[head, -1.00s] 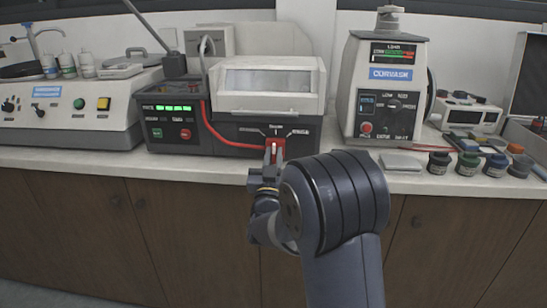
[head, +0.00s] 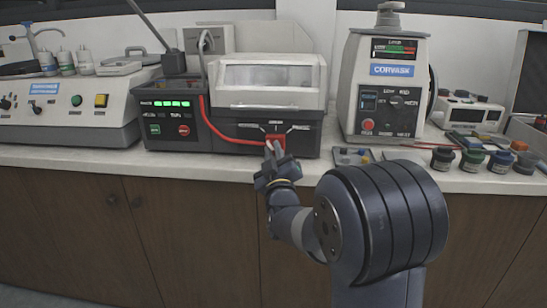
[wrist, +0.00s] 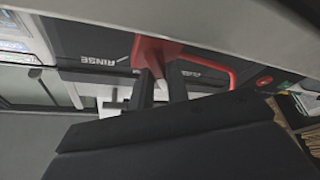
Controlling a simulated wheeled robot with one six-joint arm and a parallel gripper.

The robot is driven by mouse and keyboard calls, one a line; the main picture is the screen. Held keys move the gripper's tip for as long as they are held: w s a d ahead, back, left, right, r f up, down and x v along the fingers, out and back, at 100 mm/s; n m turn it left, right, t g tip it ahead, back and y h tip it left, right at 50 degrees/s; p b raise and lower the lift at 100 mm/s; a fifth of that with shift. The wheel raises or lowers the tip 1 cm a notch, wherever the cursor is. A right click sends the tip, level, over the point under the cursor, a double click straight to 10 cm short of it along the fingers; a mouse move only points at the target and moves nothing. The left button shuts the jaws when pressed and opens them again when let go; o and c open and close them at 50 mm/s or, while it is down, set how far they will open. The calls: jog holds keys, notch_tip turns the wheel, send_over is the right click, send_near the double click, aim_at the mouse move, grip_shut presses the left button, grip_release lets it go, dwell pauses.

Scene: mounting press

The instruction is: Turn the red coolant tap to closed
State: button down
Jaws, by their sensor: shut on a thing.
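The red coolant tap (head: 275,139) is on the front of the dark-based cutting machine with the clear hood, below printed position labels. My gripper (head: 270,150) is at the tap, its fingers shut on the tap's handle. In the wrist view the red tap (wrist: 150,48) shows just beyond my dark fingers (wrist: 160,88). The word RINSE is readable beside it; a second, smaller label is too blurred to read. The gripper hides most of the handle, so its exact pointing direction is unclear.
A red hose (head: 215,128) runs along the machine to the tap. Green and red buttons (head: 184,130) are at its left. The cabinet front (head: 190,225) is below.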

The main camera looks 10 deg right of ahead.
jog(key=shift+n+y, duration=0.5)
jog(key=shift+n, duration=0.7)
jog(key=c, duration=1.4)
grip_release()
jog(key=shift+o, duration=0.2)
jog(key=v, duration=1)
jog(key=shift+s, duration=0.45)
jog(key=shift+r, duration=0.1)
jog(key=x, duration=1.1)
jog(key=shift+f, duration=0.3)
